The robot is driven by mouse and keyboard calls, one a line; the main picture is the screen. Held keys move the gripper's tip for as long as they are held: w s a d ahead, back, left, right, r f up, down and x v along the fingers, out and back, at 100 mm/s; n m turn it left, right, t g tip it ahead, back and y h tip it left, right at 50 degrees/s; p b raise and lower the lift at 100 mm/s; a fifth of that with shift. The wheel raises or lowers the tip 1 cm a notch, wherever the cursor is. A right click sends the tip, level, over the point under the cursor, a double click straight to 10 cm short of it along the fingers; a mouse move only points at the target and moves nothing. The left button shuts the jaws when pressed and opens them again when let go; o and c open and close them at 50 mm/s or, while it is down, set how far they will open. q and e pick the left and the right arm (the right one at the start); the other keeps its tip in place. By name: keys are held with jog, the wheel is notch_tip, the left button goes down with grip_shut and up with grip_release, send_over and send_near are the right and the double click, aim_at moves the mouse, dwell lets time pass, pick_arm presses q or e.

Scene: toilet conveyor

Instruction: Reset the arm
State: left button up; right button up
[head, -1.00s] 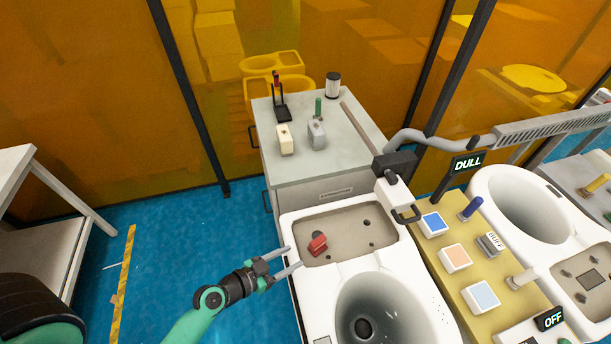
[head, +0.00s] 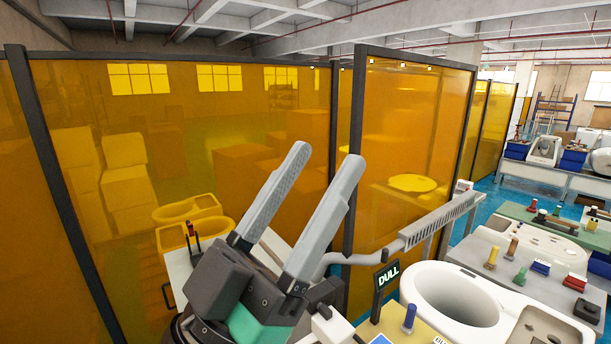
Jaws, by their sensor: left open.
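My left gripper (head: 316,188) is raised close to the camera in the head view. Its two grey fingers point up and stand apart, with nothing between them. My right gripper is not in view.
Orange screens (head: 410,150) close off the back. More benches with toilet parts stand at the right.

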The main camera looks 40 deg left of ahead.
pick_arm(q)
jog(key=shift+s+d+r, duration=0.15)
jog(key=shift+s+r, duration=0.45)
jog(key=shift+r, duration=0.2)
notch_tip(320, 180, up, 26)
jog(key=p, duration=2.6)
